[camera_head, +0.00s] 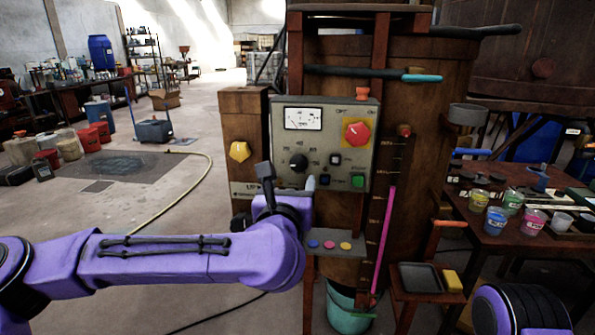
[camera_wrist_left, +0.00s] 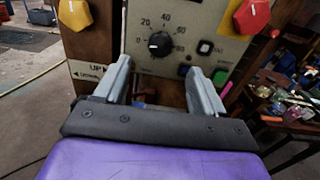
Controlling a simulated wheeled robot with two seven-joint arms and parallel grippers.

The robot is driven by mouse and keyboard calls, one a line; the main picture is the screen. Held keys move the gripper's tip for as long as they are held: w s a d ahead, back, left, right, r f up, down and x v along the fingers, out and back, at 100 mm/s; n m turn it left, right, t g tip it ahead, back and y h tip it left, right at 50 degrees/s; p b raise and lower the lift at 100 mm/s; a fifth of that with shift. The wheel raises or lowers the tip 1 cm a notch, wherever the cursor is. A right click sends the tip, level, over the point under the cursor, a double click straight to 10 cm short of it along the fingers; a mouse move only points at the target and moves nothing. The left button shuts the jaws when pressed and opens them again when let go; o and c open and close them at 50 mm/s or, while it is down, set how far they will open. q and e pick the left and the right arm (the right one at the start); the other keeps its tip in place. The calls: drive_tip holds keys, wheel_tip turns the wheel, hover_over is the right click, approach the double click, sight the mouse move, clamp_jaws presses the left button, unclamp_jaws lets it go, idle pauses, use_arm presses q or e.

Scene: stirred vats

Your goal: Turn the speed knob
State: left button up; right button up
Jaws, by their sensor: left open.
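The speed knob is a round black dial (camera_head: 298,162) with a numbered scale, low on the left side of the grey control panel (camera_head: 335,128). In the left wrist view the knob (camera_wrist_left: 159,44) shows just beyond and between my two fingers, with its white pointer mark visible. My left gripper (camera_wrist_left: 168,80) is open and empty, with a finger on each side of the knob in the picture; I see no contact. In the head view my left gripper (camera_head: 289,181) is just below the knob, partly hidden by its own wrist. My right gripper is not in view.
A small shelf (camera_head: 333,238) with coloured discs lies below. Paint cups (camera_head: 496,221) stand at right.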

sight(298, 164)
use_arm(q)
drive_tip(key=w+p, duration=0.1)
drive_tip(key=w, duration=0.2)
drive_tip(key=w+p, duration=0.1)
drive_tip(key=w, duration=0.6)
drive_tip(key=shift+w+d+f+p, duration=0.1)
drive_tip(key=shift+d+p, duration=0.15)
drive_tip(key=shift+p, duration=0.15)
drive_tip(key=c, duration=1.1)
